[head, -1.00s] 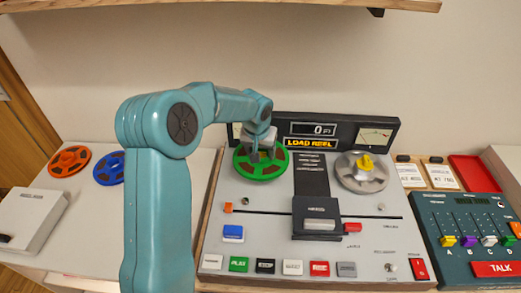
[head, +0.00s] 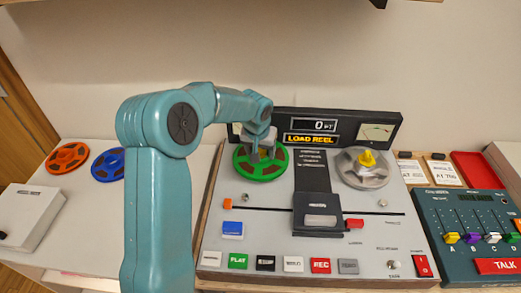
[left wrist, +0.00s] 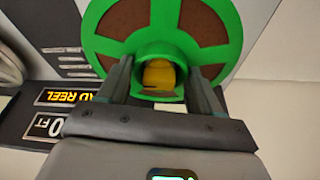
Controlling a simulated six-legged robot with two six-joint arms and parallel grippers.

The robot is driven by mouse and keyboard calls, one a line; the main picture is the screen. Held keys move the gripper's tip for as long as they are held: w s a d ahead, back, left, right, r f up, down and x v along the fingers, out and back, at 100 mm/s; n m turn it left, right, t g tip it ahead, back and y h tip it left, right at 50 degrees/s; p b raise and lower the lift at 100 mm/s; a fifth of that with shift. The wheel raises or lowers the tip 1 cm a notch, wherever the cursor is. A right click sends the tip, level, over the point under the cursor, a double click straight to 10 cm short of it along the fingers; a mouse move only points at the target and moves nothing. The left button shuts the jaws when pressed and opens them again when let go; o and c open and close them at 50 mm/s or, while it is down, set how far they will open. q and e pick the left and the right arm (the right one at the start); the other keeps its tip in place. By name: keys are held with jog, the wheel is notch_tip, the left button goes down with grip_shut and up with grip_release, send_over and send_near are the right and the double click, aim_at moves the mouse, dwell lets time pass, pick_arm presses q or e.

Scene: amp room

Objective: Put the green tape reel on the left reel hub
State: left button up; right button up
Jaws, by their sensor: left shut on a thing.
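The green tape reel (head: 243,168) lies at the left reel position of the tape deck, looking flat in the head view. My left gripper (head: 262,152) is above its middle, fingers pointing down, shut on the reel's raised green collar. In the left wrist view the fingers (left wrist: 161,68) stand on both sides of that collar on the green reel (left wrist: 231,38). A yellow piece, seemingly the left reel hub (left wrist: 158,75), shows inside the collar. Whether the reel is fully seated cannot be told. My right gripper is not in view.
A grey reel (head: 350,175) sits on the right hub with a yellow knob (head: 367,158). The display panel (head: 385,120) reading "LOAD REEL" stands close behind. Orange (head: 68,150) and blue (head: 103,176) reels lie on the left table. A talkback mixer (head: 440,200) is at right.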

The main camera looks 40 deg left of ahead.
pick_arm(q)
jog(key=shift+f+b, duration=0.8)
jog(key=shift+f, duration=0.15)
jog(key=o, duration=1.4)
jog(key=v, duration=1.6)
jog(key=shift+s+d+r, duration=0.1)
jog(key=shift+r, duration=0.05)
jog(key=shift+s, duration=0.1)
